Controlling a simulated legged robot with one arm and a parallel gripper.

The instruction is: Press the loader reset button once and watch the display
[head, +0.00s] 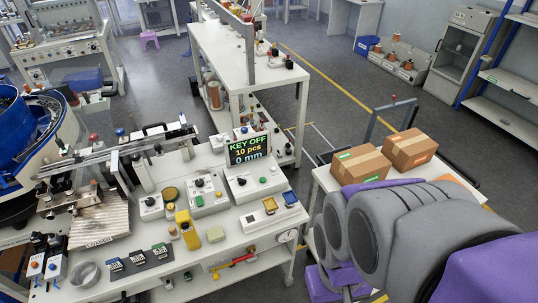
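The display (249,149) stands upright on the white bench and reads "KEY OFF", "10 pcs" and "0 mm". Below it is a control box (248,190) with a black knob and a green button (263,180). Two more knob boxes stand to its left, a middle box (208,201) and a left box (150,212). At the front left are two small boxes with levers, one with an orange button (34,279) and one with a blue button (53,269). Labels are too small to tell which is the loader reset. My grey and purple arm fills the lower right; my gripper is not visible.
A blue and white bowl feeder (35,140) with a rail is at the left. Two cartons (360,164) (409,149) sit on the right table.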

